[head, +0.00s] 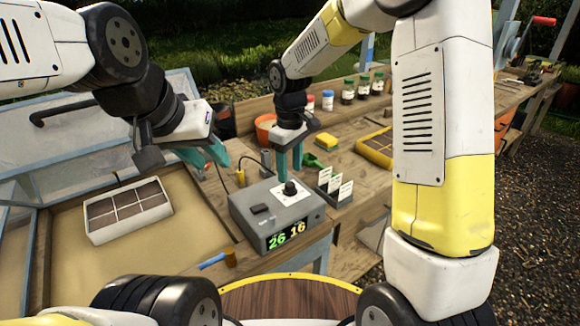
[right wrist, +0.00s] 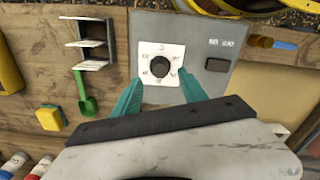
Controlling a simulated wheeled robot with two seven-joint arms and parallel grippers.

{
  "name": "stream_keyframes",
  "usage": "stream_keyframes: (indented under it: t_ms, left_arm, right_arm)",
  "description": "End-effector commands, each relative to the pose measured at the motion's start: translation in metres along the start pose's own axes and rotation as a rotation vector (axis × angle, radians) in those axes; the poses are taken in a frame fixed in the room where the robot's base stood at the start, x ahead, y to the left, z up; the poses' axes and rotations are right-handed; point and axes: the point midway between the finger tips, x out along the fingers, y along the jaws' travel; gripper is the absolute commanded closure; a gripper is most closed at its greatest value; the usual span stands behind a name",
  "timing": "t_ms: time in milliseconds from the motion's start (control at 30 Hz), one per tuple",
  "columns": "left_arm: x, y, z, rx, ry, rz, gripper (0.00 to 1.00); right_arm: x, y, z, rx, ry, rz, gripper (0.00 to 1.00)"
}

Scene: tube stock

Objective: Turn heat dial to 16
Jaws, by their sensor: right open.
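The heat controller is a grey box (head: 262,218) with a black dial (head: 291,188) on a white plate and a black rocker switch (head: 260,209). Its front display (head: 286,236) reads 26 in green and 16 in yellow. In the right wrist view the dial (right wrist: 160,66) sits between the teal fingertips. My right gripper (head: 291,168) is open above the box, its fingers on either side of the dial; I cannot tell whether they touch it. My left gripper (head: 210,155) is apart, left of the box, with teal fingers spread and nothing between them.
A white seed tray (head: 128,211) lies in the sandy bed at left. A label holder (head: 335,188) stands right of the box. A yellow sponge (head: 326,141), green scoop (head: 311,160) and orange pot (head: 266,128) lie behind. A blue-handled tool (head: 215,260) sits at the front edge.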

Motion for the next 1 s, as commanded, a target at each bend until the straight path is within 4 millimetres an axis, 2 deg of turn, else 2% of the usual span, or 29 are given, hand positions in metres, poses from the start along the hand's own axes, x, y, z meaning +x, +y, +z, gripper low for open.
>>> stream_keyframes:
  t_ms: [100, 233, 667, 767, 833, 1000]
  left_arm:
    - [0.000, 0.000, 0.000, 0.000, 0.000, 0.000, 0.66]
    - [0.000, 0.000, 0.000, 0.000, 0.000, 0.000, 0.66]
    - [0.000, 0.000, 0.000, 0.000, 0.000, 0.000, 0.66]
    - [0.000, 0.000, 0.000, 0.000, 0.000, 0.000, 0.66]
    - [0.000, 0.000, 0.000, 0.000, 0.000, 0.000, 0.66]
    - [0.000, 0.000, 0.000, 0.000, 0.000, 0.000, 0.66]
  right_arm:
    - [-0.019, 0.001, 0.000, -0.001, 0.002, 0.002, 0.50]
    - [-0.032, 0.000, 0.000, -0.001, 0.000, 0.001, 0.50]
    - [-0.039, 0.000, 0.003, 0.008, 0.005, 0.003, 0.50]
    - [-0.054, 0.001, 0.016, 0.052, 0.030, 0.016, 0.50]
    - [-0.071, 0.002, 0.032, 0.107, 0.063, 0.032, 0.50]
    - [-0.117, -0.006, 0.088, 0.297, 0.178, 0.071, 0.50]
